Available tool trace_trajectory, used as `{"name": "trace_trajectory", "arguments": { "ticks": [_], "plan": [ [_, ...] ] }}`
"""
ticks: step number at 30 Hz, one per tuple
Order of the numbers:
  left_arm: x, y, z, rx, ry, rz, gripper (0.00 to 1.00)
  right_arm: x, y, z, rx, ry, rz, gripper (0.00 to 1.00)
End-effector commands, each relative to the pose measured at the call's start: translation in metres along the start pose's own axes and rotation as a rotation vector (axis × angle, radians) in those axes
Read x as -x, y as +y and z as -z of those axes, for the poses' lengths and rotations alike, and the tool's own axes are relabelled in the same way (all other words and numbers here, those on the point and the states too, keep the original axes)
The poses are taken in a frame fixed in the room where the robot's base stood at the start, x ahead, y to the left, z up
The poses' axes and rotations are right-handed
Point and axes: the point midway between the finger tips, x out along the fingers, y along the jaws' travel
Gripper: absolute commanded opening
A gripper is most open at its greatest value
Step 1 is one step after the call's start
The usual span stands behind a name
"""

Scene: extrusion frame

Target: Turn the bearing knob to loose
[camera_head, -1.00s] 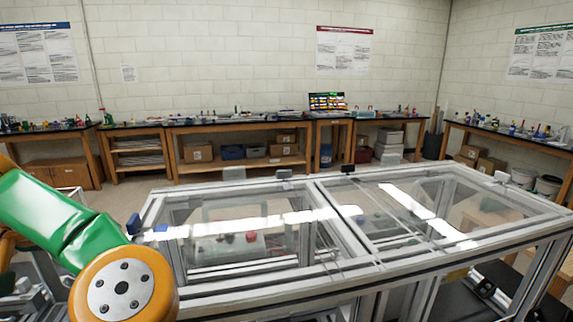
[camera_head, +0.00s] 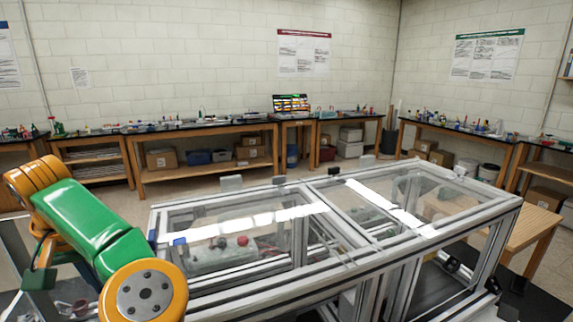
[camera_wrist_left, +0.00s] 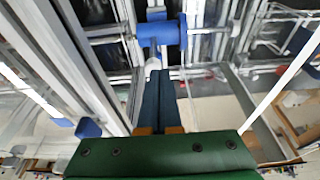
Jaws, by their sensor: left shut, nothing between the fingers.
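In the left wrist view my left gripper (camera_wrist_left: 159,76) is shut and empty, its two dark fingers together. A blue T-shaped part (camera_wrist_left: 160,34) lies just beyond the fingertips, among the metal bars. A white rounded piece (camera_wrist_left: 153,66) sits between it and the fingertips; I cannot tell whether the fingers touch it. I cannot tell for sure which part is the bearing knob. In the head view the aluminium extrusion frame (camera_head: 345,268) has clear panels, and a small red round part (camera_head: 242,241) shows through one. My left gripper is outside the head view, and my right gripper is in neither view.
A small blue piece (camera_head: 180,241) is at the frame's left side. Another blue block (camera_wrist_left: 88,128) is beside a long bar in the wrist view. Benches (camera_head: 205,136) line the walls, and a wooden table (camera_head: 520,232) stands right of the frame. Floor behind the frame is open.

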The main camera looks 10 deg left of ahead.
Motion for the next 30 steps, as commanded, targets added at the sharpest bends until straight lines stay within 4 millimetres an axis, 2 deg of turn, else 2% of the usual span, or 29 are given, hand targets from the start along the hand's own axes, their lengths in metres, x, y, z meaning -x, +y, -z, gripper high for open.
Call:
{"name": "trace_trajectory", "arguments": {
  "ticks": [1,3,9,30],
  "plan": [
    [-0.016,0.000,-0.004,0.000,0.000,0.000,0.00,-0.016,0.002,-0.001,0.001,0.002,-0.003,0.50],
    [-0.029,0.000,-0.008,-0.001,0.000,0.000,0.00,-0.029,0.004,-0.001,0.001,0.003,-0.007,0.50],
    [-0.052,0.000,-0.013,-0.002,0.000,0.000,0.00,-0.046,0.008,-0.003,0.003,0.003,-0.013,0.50],
    [-0.051,0.001,-0.009,-0.001,0.001,-0.001,0.00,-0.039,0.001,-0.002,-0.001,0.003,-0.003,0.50]
  ]
}}
